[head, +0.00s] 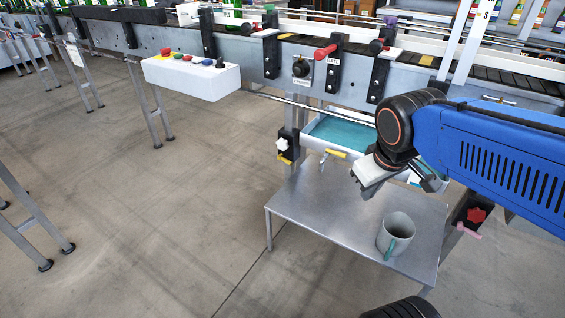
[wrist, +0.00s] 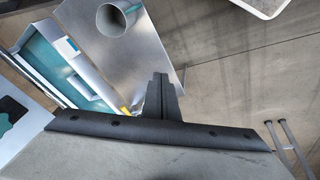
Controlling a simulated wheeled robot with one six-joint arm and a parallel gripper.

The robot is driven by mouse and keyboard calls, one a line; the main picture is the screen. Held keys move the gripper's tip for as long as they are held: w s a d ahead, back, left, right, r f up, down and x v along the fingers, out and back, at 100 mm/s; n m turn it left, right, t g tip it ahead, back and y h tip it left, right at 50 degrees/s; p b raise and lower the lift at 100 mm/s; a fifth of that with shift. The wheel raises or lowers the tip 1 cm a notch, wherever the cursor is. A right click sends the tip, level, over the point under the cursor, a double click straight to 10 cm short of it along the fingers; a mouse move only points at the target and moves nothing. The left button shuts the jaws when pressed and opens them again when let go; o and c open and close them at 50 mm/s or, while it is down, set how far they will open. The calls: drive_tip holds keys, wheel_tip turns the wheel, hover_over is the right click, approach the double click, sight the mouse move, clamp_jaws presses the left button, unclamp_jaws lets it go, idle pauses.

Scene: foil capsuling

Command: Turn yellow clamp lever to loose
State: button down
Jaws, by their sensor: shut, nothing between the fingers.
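In the head view a yellow lever (head: 336,153) sticks out at the left end of the teal-lined tray, beside a small metal fitting. A second small yellow piece (head: 284,158) sits under a white star knob on a black leg clamp (head: 288,142). I cannot tell for sure which is the clamp lever, or its setting. My gripper (head: 366,190) hangs over the metal shelf, right of and below both, touching neither. In the wrist view the dark fingers (wrist: 161,82) are together and empty. A yellow bit (wrist: 125,111) shows left of them, partly hidden.
A grey mug (head: 396,236) stands on the metal shelf (head: 330,213) beneath my arm. The tray (head: 342,131) hangs below the conveyor. A white button box (head: 190,77) juts out at the left. A red knob (head: 476,214) with a pink lever is at the right. Open floor lies left of the shelf.

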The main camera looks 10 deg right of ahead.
drive_tip(key=w+n+g+h, duration=0.15)
drive_tip(key=w+n, duration=0.45)
drive_tip(key=w, duration=0.7)
drive_tip(key=n+t+h, duration=0.4)
drive_tip(key=n+h, duration=0.3)
drive_tip(key=n, duration=1.3)
hover_over(287, 161)
drive_tip(key=s+a, duration=0.8)
drive_tip(key=a, duration=0.4)
wheel_tip(287, 161, down, 24)
drive_tip(key=shift+y, duration=0.25)
drive_tip(key=x, duration=1.3)
drive_tip(key=shift+w+d, duration=0.1)
drive_tip(key=shift+d, duration=0.15)
